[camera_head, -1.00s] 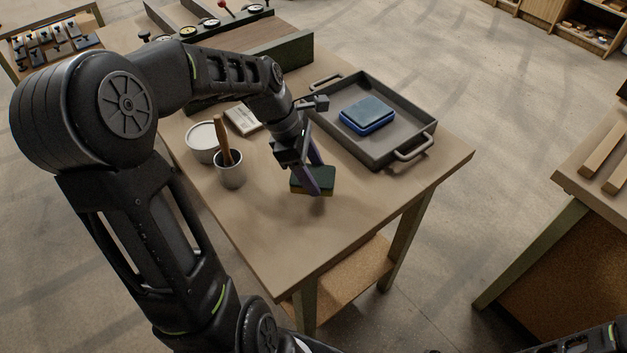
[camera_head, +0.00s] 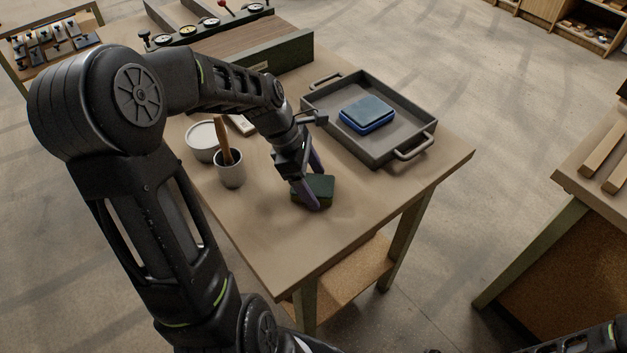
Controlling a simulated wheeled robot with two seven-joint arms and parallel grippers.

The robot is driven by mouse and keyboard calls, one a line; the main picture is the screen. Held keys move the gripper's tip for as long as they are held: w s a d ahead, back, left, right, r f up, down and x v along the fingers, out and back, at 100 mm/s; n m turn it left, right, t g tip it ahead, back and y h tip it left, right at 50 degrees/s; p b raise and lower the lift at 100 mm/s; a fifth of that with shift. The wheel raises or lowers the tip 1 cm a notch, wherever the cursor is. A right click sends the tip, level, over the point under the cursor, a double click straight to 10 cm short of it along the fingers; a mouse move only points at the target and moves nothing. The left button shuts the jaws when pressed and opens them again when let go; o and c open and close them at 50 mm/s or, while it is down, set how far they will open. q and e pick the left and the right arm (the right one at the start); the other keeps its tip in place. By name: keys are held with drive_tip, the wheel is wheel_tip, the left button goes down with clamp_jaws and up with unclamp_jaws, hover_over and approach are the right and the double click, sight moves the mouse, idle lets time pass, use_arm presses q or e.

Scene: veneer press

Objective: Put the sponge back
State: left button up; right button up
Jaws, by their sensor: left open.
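The sponge (camera_head: 322,186), dark green on top, lies on the wooden table in front of the grey tray. My left gripper (camera_head: 314,188) is open and low at the sponge, with one finger in front of it and the other at its back side. The fingers hide part of the sponge, and I cannot tell whether they touch it. My right gripper is out of view; only a dark part of my arm shows at the bottom right.
The grey tray (camera_head: 408,132) with handles holds a blue block (camera_head: 367,113). A grey cup (camera_head: 230,174) with a wooden-handled tool and a white bowl (camera_head: 201,141) stand left of the gripper. The press (camera_head: 290,52) is behind. The table's front right is clear.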

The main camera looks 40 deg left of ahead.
use_arm(q)
drive_tip(key=shift+r, duration=0.25)
drive_tip(key=v, duration=1.1)
drive_tip(key=shift+s+a+r, duration=0.15)
drive_tip(key=shift+a+r, duration=0.1)
drive_tip(key=shift+r, duration=0.1)
